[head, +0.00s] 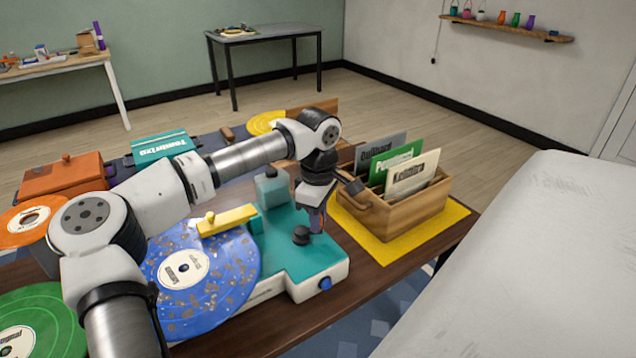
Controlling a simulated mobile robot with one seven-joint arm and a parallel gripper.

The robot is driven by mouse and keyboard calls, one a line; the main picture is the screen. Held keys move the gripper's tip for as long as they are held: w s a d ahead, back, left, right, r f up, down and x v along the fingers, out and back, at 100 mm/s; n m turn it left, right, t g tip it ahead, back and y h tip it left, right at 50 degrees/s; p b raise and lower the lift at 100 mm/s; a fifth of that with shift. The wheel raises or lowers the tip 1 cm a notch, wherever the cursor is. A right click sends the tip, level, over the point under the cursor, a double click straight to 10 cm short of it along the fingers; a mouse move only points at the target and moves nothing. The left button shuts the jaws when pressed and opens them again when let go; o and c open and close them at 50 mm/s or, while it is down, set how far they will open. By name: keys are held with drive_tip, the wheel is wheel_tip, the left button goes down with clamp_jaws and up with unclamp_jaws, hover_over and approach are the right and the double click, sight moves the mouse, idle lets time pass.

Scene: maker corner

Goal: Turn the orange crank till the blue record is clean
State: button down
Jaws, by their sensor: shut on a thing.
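The blue record (215,298) lies flat on the left side of a teal and white cleaning machine (308,262). Many brown-gold specks are spread over its surface, around a white label. A yellow bar (227,220) reaches over the record's far part. My gripper (316,228) points down over the machine's right side, beside a black knob (301,236). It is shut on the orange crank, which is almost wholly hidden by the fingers. My arm covers the record's left edge.
A wooden crate (403,217) of record sleeves stands close right on a yellow mat (447,222). A green record (45,312), an orange record (28,222), an orange box (65,177) and a teal box (160,147) lie left. A pale grey surface (530,260) fills the right foreground.

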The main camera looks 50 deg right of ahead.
drive_tip(key=c, duration=1.3)
unclamp_jaws()
drive_tip(key=shift+c, duration=0.2)
drive_tip(key=shift+r, duration=0.1)
wheel_tip(320, 180, up, 14)
drive_tip(key=b, duration=0.1)
